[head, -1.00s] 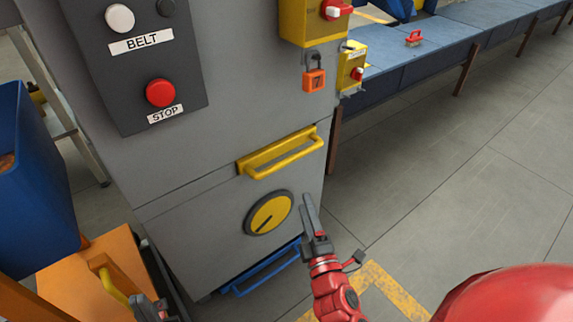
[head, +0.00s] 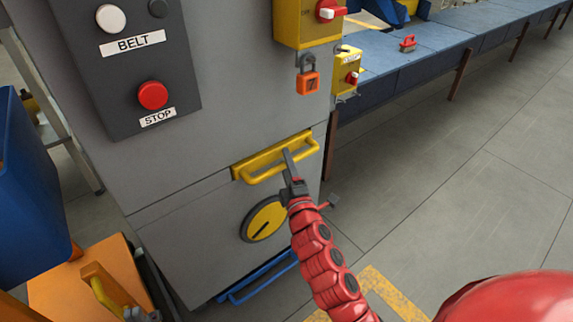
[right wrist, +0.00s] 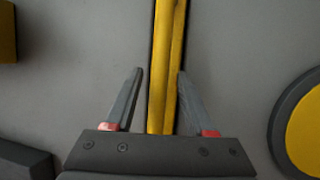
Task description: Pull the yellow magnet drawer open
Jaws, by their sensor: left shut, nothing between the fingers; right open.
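The yellow magnet drawer's handle (head: 262,172) is a yellow bar on a yellow plate on the front of the grey cabinet. The drawer front looks flush with the cabinet. My right gripper (head: 289,160) is open at the right part of this handle. In the right wrist view the yellow bar (right wrist: 166,60) runs between the two open fingers of the right gripper (right wrist: 160,75), touching neither clearly. How deep the bar sits between them is hard to tell.
A yellow dial (head: 262,220) is below the handle, and a blue handle (head: 262,277) is lower down. A panel with a red stop button (head: 152,95) and an orange padlock (head: 308,82) are above. A blue bin (head: 30,190) stands at left. The floor at right is clear.

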